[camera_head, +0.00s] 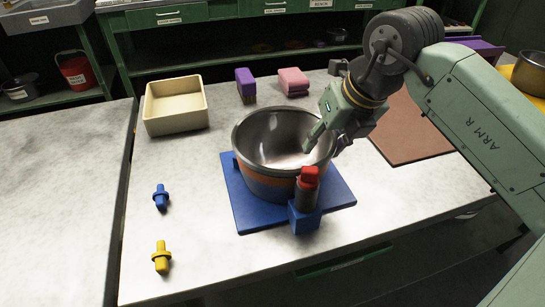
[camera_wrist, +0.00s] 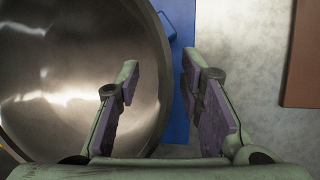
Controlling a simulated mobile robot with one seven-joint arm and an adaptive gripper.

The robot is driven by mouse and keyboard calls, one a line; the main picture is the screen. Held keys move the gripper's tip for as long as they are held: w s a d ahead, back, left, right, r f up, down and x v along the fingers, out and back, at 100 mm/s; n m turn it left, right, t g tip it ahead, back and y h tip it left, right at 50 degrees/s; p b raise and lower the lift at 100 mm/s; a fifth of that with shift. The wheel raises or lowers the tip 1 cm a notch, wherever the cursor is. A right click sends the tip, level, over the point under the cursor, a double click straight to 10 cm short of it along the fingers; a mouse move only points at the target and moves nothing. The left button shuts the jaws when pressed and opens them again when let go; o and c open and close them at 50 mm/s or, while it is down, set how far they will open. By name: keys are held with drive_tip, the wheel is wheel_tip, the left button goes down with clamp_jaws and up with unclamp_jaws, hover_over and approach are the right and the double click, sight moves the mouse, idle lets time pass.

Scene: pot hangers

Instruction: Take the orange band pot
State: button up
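The metal pot with the orange band (camera_head: 255,180) sits upright on a blue base plate (camera_head: 245,215) on the table; its shiny interior fills the left of the wrist view (camera_wrist: 60,75). My gripper (camera_head: 328,141) is at the pot's right rim. In the wrist view, my gripper (camera_wrist: 160,68) is open: one finger is over the pot's inside and the other is outside, with the rim running between them. Neither finger clearly touches the wall. A grey post with a red top (camera_head: 308,185) stands in a blue block at the plate's front corner, hiding part of the pot.
A blue peg (camera_head: 161,197) and a yellow peg (camera_head: 161,257) stand at left. A cream bin (camera_head: 176,105) is at back left. Purple (camera_head: 246,84) and pink (camera_head: 293,81) blocks lie behind the pot. A brown mat (camera_head: 405,128) is at right. The front table is clear.

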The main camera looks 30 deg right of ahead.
drive_tip(key=shift+s, duration=0.1)
drive_tip(key=shift+c, duration=0.3)
clamp_jaws()
idle(0.6)
